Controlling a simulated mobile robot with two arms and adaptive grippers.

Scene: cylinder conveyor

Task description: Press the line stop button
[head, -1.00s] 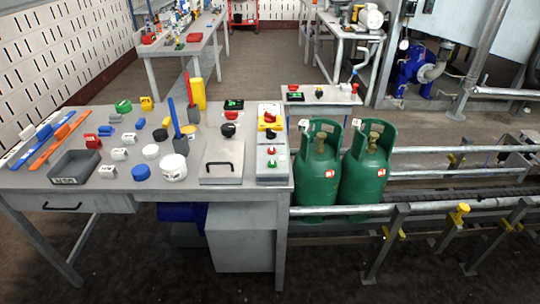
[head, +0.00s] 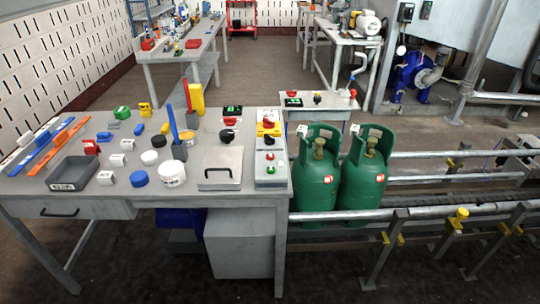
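A grey control box (head: 270,173) stands at the right end of the workbench (head: 110,205). On it are a red button (head: 270,156) and a green button (head: 270,169). Behind it a yellow box carries a red mushroom button (head: 268,122). Which of these is the line stop button I cannot tell, as labels are too small to read. Two green gas cylinders (head: 317,180) (head: 364,180) stand upright on the conveyor (head: 440,212), right of the bench. Neither of my grippers shows in the head view.
The bench holds a black tray (head: 74,174), white tubs (head: 172,174), blue caps, a pen holder and a lidded grey panel (head: 221,168) left of the control box. Space above the control box looks clear.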

